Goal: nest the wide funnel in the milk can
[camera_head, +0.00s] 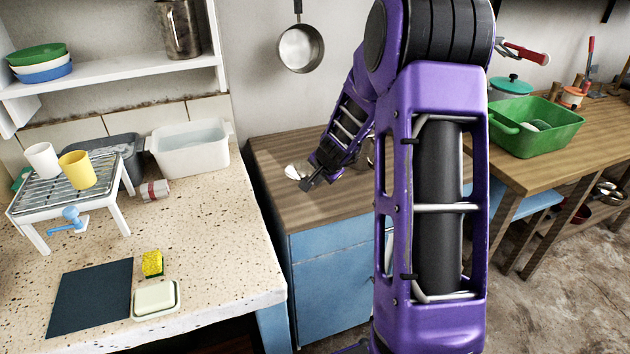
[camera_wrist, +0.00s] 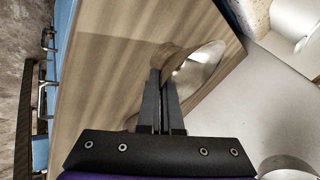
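The wide funnel (camera_wrist: 200,66) is a shiny metal cone at my fingertips in the wrist view. In the head view it is a small bright shape (camera_head: 296,172) above the wooden counter, partly hidden by my gripper. My gripper (camera_wrist: 160,76) has its fingers close together at the near edge of the funnel and looks shut on it. The gripper also shows in the head view (camera_head: 306,183). I cannot clearly make out the milk can. A bit of metal (camera_head: 370,150) shows behind my arm, mostly hidden, and I cannot tell what it is.
The wooden counter (camera_head: 285,205) has bare room around the gripper. A pan (camera_head: 300,48) hangs on the wall behind. A white tub (camera_head: 190,150) stands on the speckled counter at left. A metal vessel (camera_head: 178,30) is on the shelf. A green basin (camera_head: 540,125) stands at right.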

